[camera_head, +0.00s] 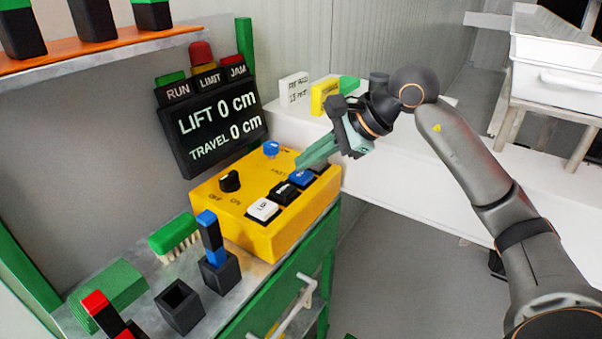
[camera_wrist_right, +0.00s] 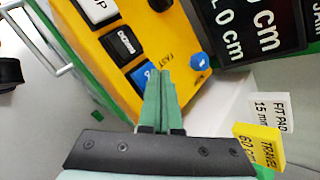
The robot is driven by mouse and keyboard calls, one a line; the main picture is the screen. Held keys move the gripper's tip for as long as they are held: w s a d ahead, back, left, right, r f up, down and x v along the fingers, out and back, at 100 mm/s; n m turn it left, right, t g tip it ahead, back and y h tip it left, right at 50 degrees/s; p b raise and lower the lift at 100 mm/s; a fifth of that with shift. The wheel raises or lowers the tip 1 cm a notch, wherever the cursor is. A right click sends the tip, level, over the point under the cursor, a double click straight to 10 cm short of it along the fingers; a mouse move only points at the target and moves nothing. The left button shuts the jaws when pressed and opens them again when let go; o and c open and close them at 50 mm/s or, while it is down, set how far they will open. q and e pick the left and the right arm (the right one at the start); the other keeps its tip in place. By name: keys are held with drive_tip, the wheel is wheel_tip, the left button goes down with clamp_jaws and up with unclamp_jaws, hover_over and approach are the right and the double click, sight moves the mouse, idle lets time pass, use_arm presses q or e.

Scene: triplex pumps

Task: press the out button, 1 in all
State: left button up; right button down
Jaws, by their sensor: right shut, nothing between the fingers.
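A yellow control box (camera_head: 240,222) stands on the bench with a row of push buttons: a white one (camera_head: 263,209), a black one (camera_head: 284,193), a blue one (camera_head: 302,178) and a dark one (camera_head: 319,167) at the far end. I cannot read which is marked out. My right gripper (camera_head: 301,164) is shut and empty, its green fingertips over the far end of the box, near the blue and dark buttons. In the right wrist view the fingers (camera_wrist_right: 160,75) reach beside the blue button (camera_wrist_right: 143,76) and hide the dark one. My left gripper is not in view.
A black knob (camera_head: 229,181) and a blue knob (camera_head: 271,149) stand on the box. A display (camera_head: 212,130) behind reads LIFT 0 cm, TRAVEL 0 cm. White and yellow label blocks (camera_head: 294,90) stand on the white surface beyond. Brush and holders crowd the bench's near end.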

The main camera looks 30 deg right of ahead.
sight(308, 174)
drive_tip(key=shift+f+b, duration=0.45)
drive_tip(key=shift+f, duration=0.05)
drive_tip(key=shift+r, duration=0.15)
idle(0.5)
drive_tip(key=shift+r+p, duration=0.8)
drive_tip(key=shift+p, duration=0.05)
wheel_tip(308, 174, up, 5)
drive_tip(key=p, duration=0.4)
idle(0.4)
